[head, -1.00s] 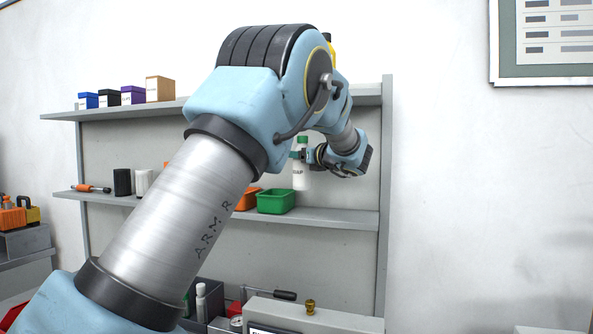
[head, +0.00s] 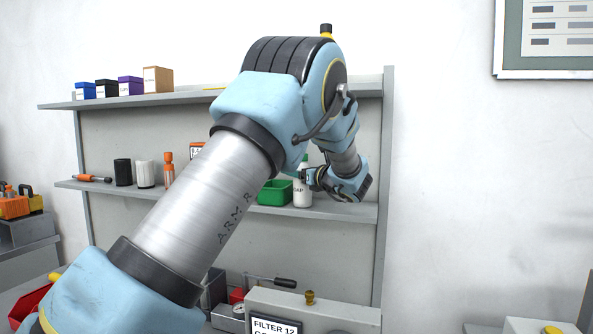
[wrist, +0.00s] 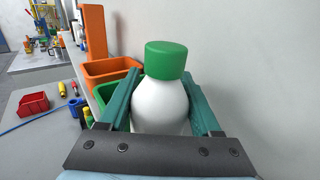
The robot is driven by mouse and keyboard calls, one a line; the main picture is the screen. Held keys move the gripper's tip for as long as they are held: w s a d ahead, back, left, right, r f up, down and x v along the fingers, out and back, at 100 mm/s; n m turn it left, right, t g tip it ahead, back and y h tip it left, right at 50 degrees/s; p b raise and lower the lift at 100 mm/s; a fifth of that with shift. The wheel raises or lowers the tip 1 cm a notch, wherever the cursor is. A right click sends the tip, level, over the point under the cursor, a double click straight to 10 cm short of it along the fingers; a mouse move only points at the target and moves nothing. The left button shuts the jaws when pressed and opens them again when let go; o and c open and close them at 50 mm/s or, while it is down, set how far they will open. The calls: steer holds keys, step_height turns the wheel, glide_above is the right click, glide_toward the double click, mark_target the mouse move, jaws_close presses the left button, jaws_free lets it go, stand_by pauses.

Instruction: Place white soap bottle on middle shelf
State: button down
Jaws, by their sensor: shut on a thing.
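The white soap bottle (head: 302,195) with a green cap is upright at the middle shelf (head: 340,211), right of a green bin (head: 275,193). Its base looks level with the shelf; I cannot tell for sure whether it touches. My gripper (head: 308,178) is shut on the bottle. In the wrist view the bottle (wrist: 160,105) stands between the two teal fingers of my gripper (wrist: 163,110), its green cap above them.
A green bin (wrist: 107,95) and an orange bin (wrist: 110,70) sit close beside the bottle. Black (head: 122,172) and white (head: 145,174) cylinders and an orange bottle (head: 168,170) stand farther left on the shelf. The shelf's right upright (head: 385,150) is near my wrist.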

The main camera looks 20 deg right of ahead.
steer(key=shift+c, duration=0.4)
jaws_free()
steer(key=shift+s+r, duration=0.1)
steer(key=b+v, duration=0.5)
steer(key=v, duration=0.7)
